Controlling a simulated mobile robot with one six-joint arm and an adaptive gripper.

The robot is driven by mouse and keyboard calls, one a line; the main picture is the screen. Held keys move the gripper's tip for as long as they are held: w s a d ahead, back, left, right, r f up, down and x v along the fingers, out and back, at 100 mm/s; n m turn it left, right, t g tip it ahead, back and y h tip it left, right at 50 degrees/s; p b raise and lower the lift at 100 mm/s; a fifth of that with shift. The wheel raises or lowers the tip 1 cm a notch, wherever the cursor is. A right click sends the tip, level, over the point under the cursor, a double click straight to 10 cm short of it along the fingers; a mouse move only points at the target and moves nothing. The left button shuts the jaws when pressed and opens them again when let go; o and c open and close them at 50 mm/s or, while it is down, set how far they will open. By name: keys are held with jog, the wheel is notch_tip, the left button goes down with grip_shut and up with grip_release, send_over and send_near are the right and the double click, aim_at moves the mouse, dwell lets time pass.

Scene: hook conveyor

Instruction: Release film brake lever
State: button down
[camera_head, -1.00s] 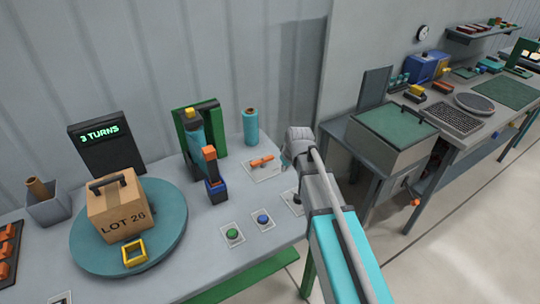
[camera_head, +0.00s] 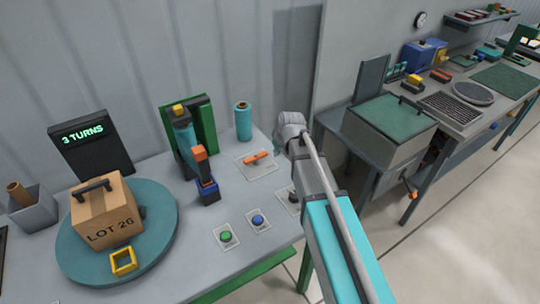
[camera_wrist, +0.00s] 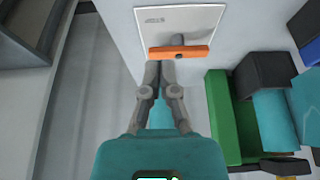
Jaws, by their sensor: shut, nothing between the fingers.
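The brake lever is an orange bar (camera_head: 257,158) on a pale plate (camera_head: 248,172) on the workbench, right of the green-backed film post. In the wrist view the lever (camera_wrist: 179,53) lies across the picture on its plate (camera_wrist: 185,20), with a dark pivot at its middle. My gripper (camera_wrist: 161,66) has its two grey fingers together and empty, with the tips at the lever's near edge, left of the pivot. I cannot tell whether they touch it. In the head view my arm comes in from the lower right, and the fingers cannot be made out.
The film post (camera_head: 187,142) and a teal film roll (camera_head: 243,122) stand close to the lever. Green (camera_head: 226,237) and blue (camera_head: 258,221) buttons lie nearer. A carton (camera_head: 103,212) and yellow frame (camera_head: 123,262) sit on the round turntable (camera_head: 157,228). The display (camera_head: 84,135) reads "3 TURNS".

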aim_at(256, 158)
jog(key=shift+b+x, duration=4.7)
jog(key=shift+x, duration=0.4)
jog(key=shift+w+a+r, duration=0.1)
jog(key=shift+w+a, duration=0.5)
jog(key=shift+w, duration=0.2)
jog(key=shift+w+a+r, duration=0.1)
jog(key=shift+w+a, duration=0.45)
jog(key=shift+w, duration=0.3)
jog(key=shift+a, duration=0.2)
